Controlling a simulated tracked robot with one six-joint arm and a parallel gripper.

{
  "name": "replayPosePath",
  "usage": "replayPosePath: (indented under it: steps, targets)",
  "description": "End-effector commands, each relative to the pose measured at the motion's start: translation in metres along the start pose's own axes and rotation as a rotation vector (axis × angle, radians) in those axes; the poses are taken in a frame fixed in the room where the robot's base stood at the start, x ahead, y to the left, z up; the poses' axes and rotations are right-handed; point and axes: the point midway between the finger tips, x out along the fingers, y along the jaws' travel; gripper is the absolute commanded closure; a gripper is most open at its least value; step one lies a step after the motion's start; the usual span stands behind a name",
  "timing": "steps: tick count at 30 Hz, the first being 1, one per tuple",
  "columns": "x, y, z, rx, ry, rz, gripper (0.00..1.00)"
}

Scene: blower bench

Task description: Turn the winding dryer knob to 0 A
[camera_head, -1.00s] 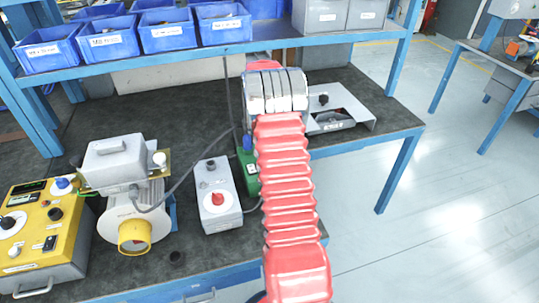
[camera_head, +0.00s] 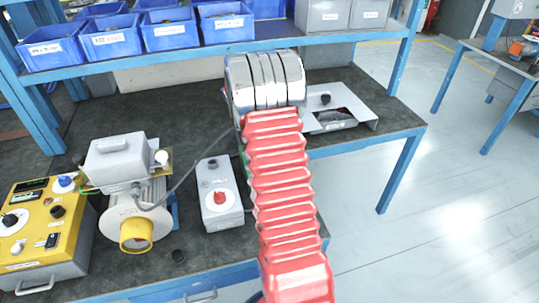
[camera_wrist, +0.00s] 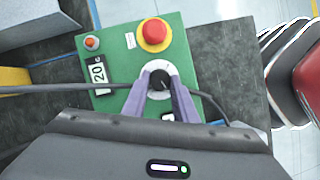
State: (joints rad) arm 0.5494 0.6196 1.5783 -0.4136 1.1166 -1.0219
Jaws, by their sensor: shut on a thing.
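A green box (camera_wrist: 120,62) lies under my gripper in the wrist view. It carries a black knob (camera_wrist: 160,79) on a white round dial (camera_wrist: 160,94). My gripper (camera_wrist: 159,76) has its two purple fingers on either side of this knob and is shut on it. A small display (camera_wrist: 98,72) on the box seems to read 20, turned sideways. The dial marks and knob pointer are too small to read. In the head view my red arm hides almost all of the green box, and my gripper is hidden.
A red mushroom button (camera_wrist: 154,34) and a small orange button (camera_wrist: 92,42) sit on the box. A cable (camera_wrist: 60,88) crosses it near the fingers. A shelf with blue bins (camera_head: 222,22) hangs above.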

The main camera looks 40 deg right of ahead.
Motion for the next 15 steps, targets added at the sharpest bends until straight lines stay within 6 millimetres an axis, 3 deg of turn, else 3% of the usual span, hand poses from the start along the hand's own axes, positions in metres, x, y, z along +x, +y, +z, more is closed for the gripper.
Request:
replayPosePath:
  steps: [15]
  targets:
    - [-0.0015,0.0005,0.0013,-0.322,0.001,0.144,0.97]
